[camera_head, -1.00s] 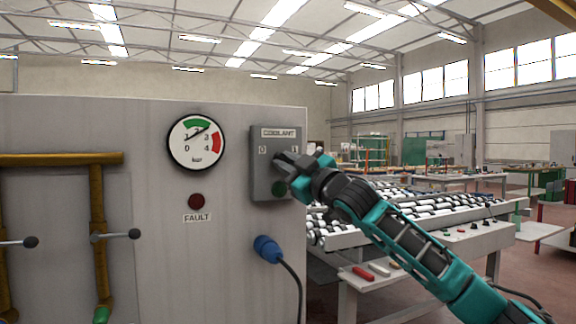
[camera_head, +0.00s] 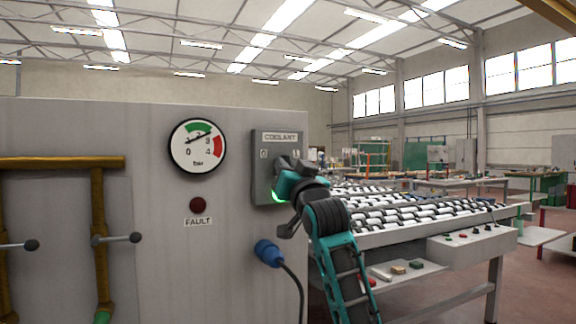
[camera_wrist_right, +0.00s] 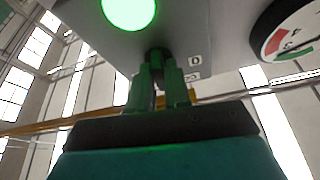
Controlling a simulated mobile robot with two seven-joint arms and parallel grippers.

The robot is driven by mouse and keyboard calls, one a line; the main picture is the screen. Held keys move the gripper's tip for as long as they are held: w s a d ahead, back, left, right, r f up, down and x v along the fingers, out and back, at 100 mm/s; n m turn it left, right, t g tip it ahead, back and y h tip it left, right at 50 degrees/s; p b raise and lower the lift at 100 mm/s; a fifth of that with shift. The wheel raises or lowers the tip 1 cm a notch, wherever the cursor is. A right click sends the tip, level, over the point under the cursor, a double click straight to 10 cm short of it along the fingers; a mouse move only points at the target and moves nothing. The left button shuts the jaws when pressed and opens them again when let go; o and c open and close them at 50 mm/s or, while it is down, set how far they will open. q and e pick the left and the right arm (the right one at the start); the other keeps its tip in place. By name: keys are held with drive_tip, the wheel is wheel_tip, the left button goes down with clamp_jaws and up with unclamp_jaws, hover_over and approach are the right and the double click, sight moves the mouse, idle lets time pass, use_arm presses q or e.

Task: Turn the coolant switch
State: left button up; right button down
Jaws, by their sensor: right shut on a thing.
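The grey COOLANT switch box (camera_head: 261,188) is mounted at the right side of the machine panel, with 0 and 1 marks under its label. My right gripper (camera_head: 284,166) is at the front of the box and covers the switch knob in the head view. In the right wrist view the fingers (camera_wrist_right: 160,84) are shut on the dark switch knob (camera_wrist_right: 156,56). The green lamp (camera_head: 278,197) below the knob glows brightly; it also shows in the wrist view (camera_wrist_right: 129,9). The knob's exact angle is hard to tell. My left gripper is not in view.
A pressure gauge (camera_head: 198,146), a dark red FAULT lamp (camera_head: 197,204) and a blue plug (camera_head: 268,252) with a cable are on the panel. Yellow pipes (camera_head: 60,162) with levers are at left. A roller table (camera_head: 400,215) stands behind my right arm.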

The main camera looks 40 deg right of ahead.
use_arm(q)
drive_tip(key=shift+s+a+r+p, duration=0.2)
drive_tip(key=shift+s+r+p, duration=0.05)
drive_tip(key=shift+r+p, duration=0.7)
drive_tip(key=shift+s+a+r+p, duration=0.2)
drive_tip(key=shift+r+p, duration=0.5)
drive_tip(key=shift+p, duration=0.35)
use_arm(e)
drive_tip(key=shift+a+r+m+g+h, duration=0.1)
drive_tip(key=shift+m+g+h, duration=0.4)
drive_tip(key=shift+m, duration=0.9)
drive_tip(key=shift+f+m+g+h, duration=0.1)
drive_tip(key=shift+m+g+h, duration=0.4)
drive_tip(key=shift+m, duration=0.9)
drive_tip(key=shift+a+r+m+g+h, duration=0.1)
drive_tip(key=shift+m+g+h, duration=0.4)
drive_tip(key=shift+m, duration=0.9)
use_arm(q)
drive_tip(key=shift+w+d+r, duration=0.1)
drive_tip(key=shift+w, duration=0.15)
use_arm(e)
drive_tip(key=c, duration=1.2)
unclamp_jaws()
drive_tip(key=shift+o, duration=0.2)
